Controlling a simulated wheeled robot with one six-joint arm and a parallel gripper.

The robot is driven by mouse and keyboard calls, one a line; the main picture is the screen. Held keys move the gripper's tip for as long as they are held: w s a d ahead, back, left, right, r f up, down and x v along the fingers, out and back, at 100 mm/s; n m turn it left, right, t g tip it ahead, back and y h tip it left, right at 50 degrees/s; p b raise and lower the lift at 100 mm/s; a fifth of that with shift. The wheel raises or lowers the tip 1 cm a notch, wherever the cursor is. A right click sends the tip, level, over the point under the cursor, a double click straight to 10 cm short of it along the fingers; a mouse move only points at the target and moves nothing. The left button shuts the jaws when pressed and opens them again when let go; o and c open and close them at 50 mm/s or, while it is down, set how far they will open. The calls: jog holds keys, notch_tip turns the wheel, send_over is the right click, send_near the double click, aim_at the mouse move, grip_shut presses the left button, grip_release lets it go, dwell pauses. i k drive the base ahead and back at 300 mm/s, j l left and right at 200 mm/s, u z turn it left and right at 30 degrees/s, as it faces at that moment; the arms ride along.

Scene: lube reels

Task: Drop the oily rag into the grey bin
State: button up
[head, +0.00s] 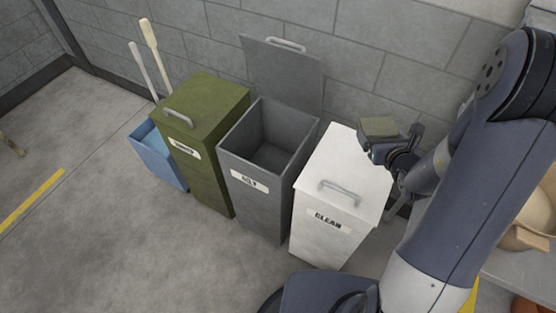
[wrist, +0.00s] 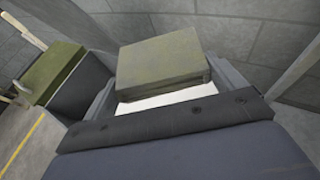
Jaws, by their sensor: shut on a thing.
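The oily rag (head: 378,127) is a folded olive-green pad. My gripper (head: 382,141) is shut on it and holds it above the back right part of the white bin. In the wrist view the rag (wrist: 162,62) sits between the two fingers, with the white lid showing below it. The grey bin (head: 254,199), labelled OILY, stands to the left of the white bin. Its lid (head: 283,75) is raised against the wall and its inside looks empty, though part of the bottom is dark. The grey bin is at the left in the wrist view (wrist: 83,88).
The white bin (head: 325,238), labelled CLEAN, is closed, with a handle on its lid. A closed green bin (head: 200,175) stands left of the grey bin. A blue container (head: 155,160) with two long handles is further left. A block wall (head: 380,60) runs behind.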

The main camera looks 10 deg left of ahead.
aim_at(275, 171)
jog(key=i+j+z, duration=0.1)
jog(key=j+z, duration=0.3)
jog(key=j, duration=0.2)
jog(key=j+z, duration=0.4)
jog(key=j, duration=0.2)
jog(key=k+j+z, duration=0.1)
jog(key=j+z, duration=0.3)
jog(key=j, duration=0.2)
jog(key=k+j+z, duration=0.2)
jog(key=j+z, duration=0.2)
jog(key=j, duration=0.2)
